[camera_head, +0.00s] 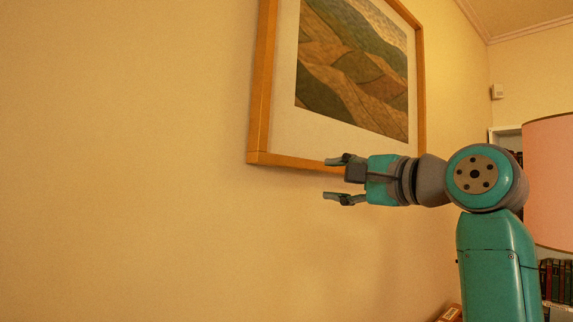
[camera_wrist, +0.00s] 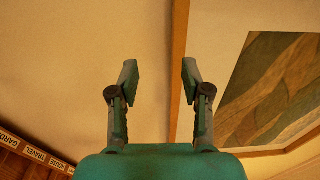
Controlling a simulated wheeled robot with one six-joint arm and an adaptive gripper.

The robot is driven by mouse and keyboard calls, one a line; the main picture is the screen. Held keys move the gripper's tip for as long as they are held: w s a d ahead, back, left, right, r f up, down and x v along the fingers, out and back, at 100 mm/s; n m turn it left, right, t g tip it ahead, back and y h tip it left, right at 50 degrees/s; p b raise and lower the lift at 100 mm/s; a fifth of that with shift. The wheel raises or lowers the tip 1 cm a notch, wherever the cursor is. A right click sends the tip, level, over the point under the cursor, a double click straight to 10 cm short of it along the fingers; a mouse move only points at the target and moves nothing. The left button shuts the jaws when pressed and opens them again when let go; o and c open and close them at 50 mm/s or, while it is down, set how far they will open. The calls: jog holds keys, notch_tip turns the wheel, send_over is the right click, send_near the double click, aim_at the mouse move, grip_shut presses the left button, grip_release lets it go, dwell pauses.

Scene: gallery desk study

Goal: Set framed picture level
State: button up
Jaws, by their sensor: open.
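The framed picture (camera_head: 352,72) hangs on the cream wall, with a wooden frame, a pale mat and a landscape of brown and green fields. In the head view it is seen at a slant, and its lower edge runs down to the right; I cannot tell its true tilt. My gripper (camera_head: 334,179) is open and empty near the lower edge. In the wrist view the frame (camera_wrist: 180,30) runs as a strip behind the right finger of my gripper (camera_wrist: 160,75), and the left finger is over bare wall. I cannot tell whether anything touches.
A pink lampshade (camera_head: 550,180) stands at the right, close to my arm. Books (camera_head: 556,282) sit on a shelf below it. Labelled books (camera_wrist: 35,154) show at the lower left of the wrist view. The wall left of the picture is clear.

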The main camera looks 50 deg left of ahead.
aim_at(285, 161)
jog(key=shift+n+g, duration=0.3)
jog(key=shift+g, duration=0.2)
jog(key=s+a+r, duration=0.1)
jog(key=a, duration=0.2)
jog(key=s+a+r, duration=0.1)
jog(key=a, duration=0.3)
jog(key=s+a+r, duration=0.1)
jog(key=a, duration=0.3)
jog(key=shift+r, duration=0.3)
grip_shut()
